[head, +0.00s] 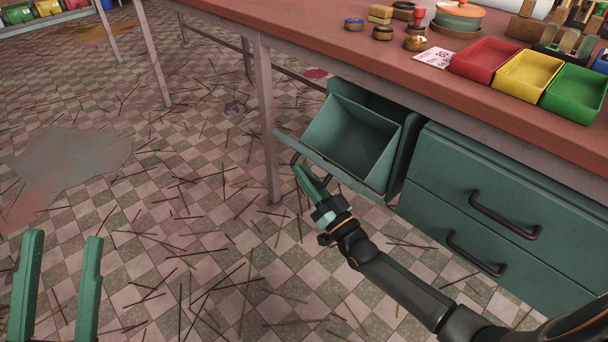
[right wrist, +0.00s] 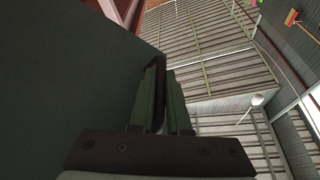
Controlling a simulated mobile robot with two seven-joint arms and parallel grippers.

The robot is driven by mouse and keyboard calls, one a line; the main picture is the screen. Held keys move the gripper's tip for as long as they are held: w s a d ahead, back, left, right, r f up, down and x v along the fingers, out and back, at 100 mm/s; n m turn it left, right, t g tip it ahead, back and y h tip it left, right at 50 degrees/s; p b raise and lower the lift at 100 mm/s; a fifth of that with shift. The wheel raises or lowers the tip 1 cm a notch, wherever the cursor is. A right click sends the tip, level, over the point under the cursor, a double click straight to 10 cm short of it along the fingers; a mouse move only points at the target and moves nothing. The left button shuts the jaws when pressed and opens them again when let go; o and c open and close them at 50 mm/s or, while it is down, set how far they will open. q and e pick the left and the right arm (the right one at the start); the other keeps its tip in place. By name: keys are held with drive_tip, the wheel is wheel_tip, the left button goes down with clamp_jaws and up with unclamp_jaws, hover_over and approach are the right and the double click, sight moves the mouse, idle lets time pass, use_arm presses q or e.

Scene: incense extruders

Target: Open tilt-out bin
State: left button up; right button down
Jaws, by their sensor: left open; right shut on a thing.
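The tilt-out bin (head: 346,134) is a dark green box under the red-topped workbench. Its front is tilted outward and its empty inside shows from above. My right gripper (head: 300,168) is at the upper edge of the bin's front, shut on the bin's dark handle (head: 290,146). In the right wrist view the handle (right wrist: 156,68) stands between the green fingers (right wrist: 162,95), with the bin's dark front (right wrist: 70,75) filling the left side. My left gripper (head: 58,285) is open and empty above the floor at the lower left.
Green drawers (head: 490,218) with dark handles are right of the bin. The workbench (head: 400,75) carries red, yellow and green trays (head: 527,75) and small jars. A table leg (head: 267,120) stands just left of the bin. Thin sticks lie scattered on the tiled floor (head: 150,220).

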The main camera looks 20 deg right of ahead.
sight(325, 184)
use_arm(q)
wheel_tip(325, 184, up, 3)
drive_tip(key=shift+s+a+f+p, duration=0.1)
drive_tip(key=shift+a+p, duration=0.05)
drive_tip(key=shift+p, duration=0.7)
use_arm(e)
drive_tip(key=shift+w+d+r+m+h, duration=0.15)
drive_tip(key=shift+d+r+m+h, duration=0.15)
drive_tip(key=shift+d+r+m, duration=0.2)
drive_tip(key=shift+w+d+r+m+h, duration=0.15)
drive_tip(key=shift+d+r+m+h, duration=0.2)
drive_tip(key=shift+r+m, duration=0.2)
drive_tip(key=c, duration=0.9)
unclamp_jaws()
drive_tip(key=p+v, duration=0.2)
drive_tip(key=v, duration=0.9)
drive_tip(key=shift+d+f, duration=0.1)
use_arm(q)
drive_tip(key=shift+a+r, duration=0.15)
drive_tip(key=shift+r, duration=1.15)
use_arm(e)
drive_tip(key=shift+s+d+f, duration=0.1)
drive_tip(key=shift+s+f, duration=0.15)
drive_tip(key=shift+s, duration=0.4)
